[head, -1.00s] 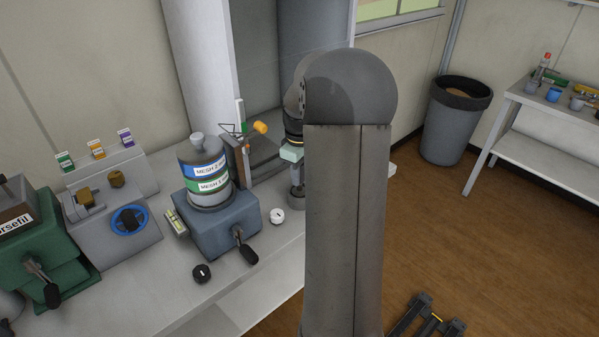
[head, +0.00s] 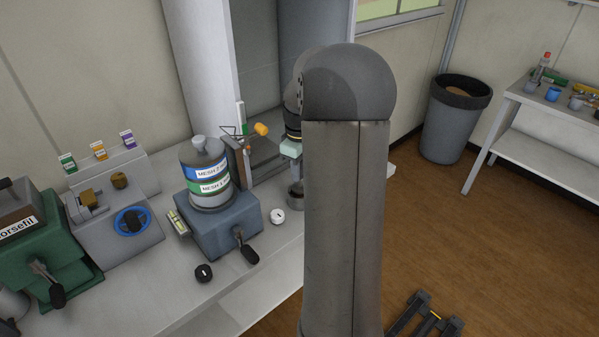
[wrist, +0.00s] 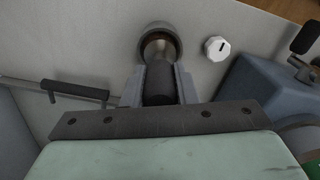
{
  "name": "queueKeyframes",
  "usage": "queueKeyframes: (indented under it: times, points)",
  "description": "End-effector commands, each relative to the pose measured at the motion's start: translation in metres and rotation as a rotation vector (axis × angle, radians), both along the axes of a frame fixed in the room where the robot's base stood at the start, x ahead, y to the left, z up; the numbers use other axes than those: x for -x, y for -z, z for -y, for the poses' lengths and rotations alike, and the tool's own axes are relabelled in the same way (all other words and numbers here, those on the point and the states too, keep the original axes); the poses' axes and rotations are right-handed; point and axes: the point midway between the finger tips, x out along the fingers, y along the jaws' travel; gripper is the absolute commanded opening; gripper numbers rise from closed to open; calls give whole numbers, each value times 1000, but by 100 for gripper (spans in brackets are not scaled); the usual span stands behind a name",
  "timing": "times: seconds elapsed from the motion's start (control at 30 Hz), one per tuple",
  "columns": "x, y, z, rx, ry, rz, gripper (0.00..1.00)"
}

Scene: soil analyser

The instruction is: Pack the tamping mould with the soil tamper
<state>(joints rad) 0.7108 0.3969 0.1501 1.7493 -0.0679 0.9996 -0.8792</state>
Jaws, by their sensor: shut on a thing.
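My gripper (wrist: 158,88) is shut on the soil tamper, whose dark round body (wrist: 160,84) shows between the two grey fingers in the wrist view. The grey round tamping mould (wrist: 146,30) stands on the bench just beyond the fingertips, and the tamper is lined up with its opening. I cannot tell whether the tamper's far end is inside the mould or just above it. In the head view my gripper (head: 292,157) is upright over the mould (head: 296,201), partly hidden by my arm. The soil inside is not clear to see.
A blue-grey sieve shaker (head: 217,224) with stacked mesh sieves stands left of the mould. A white round knob (head: 277,216) lies between them. A dark-handled rod (wrist: 75,90) is left of my gripper in the wrist view. The bench front is mostly clear.

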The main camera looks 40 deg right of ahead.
Motion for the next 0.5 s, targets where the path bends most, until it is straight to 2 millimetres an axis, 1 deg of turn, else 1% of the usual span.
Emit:
queueKeyframes:
  times: [0.03, 0.13, 0.5]
  points:
    - [0, 4, 0, 0, 0, 0, 3]
    - [0, 7, 0, 0, 0, 0, 3]
    - [0, 7, 0, 1, 0, 1, 3]
